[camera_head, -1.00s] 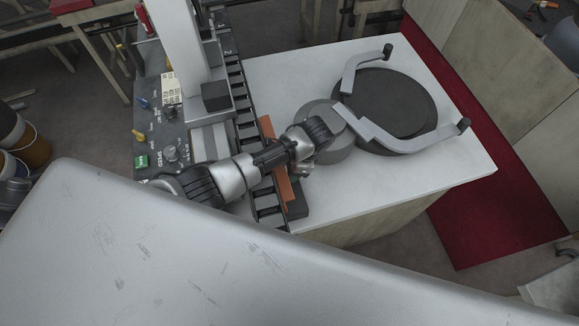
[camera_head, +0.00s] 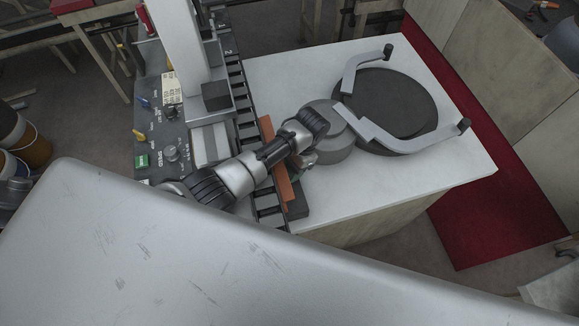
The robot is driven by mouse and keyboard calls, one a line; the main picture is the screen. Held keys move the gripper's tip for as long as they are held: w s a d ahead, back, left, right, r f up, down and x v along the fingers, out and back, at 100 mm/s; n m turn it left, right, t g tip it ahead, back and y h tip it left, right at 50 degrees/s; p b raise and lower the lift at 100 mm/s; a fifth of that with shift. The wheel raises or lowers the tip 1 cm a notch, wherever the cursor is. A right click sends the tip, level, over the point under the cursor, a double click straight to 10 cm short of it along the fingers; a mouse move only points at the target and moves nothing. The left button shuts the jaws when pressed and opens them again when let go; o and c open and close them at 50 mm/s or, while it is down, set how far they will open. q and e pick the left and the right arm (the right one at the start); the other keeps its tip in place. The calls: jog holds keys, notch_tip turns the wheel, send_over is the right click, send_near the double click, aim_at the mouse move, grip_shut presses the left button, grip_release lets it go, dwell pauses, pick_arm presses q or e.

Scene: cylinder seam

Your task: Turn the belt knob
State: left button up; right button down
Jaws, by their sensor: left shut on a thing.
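A control panel (camera_head: 155,120) at the upper left carries a round dark knob (camera_head: 170,152), beside a green switch and blue and yellow levers. I cannot read which control is the belt knob. My left arm crosses the black segmented belt (camera_head: 244,112), and its wrist bends down beside the orange rail. My left gripper (camera_head: 308,158) is small, partly hidden under the wrist, close to the grey round drum. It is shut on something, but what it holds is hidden. It is well to the right of the panel's round knob. My right gripper is not in view.
A grey drum (camera_head: 332,148) and a dark turntable disc (camera_head: 392,97) with two bent arms stand on the white tabletop (camera_head: 440,175). A grey column with a box rises behind the belt. A large scratched silver surface (camera_head: 200,250) fills the foreground and hides the arm's lower part.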

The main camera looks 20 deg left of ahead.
pick_arm(q)
jog(key=shift+w+r+n+h, duration=0.1)
jog(key=shift+n+h, duration=0.2)
jog(key=shift+n, duration=0.5)
jog(key=o, duration=0.9)
jog(key=v, duration=1)
jog(key=shift+w+r, duration=0.3)
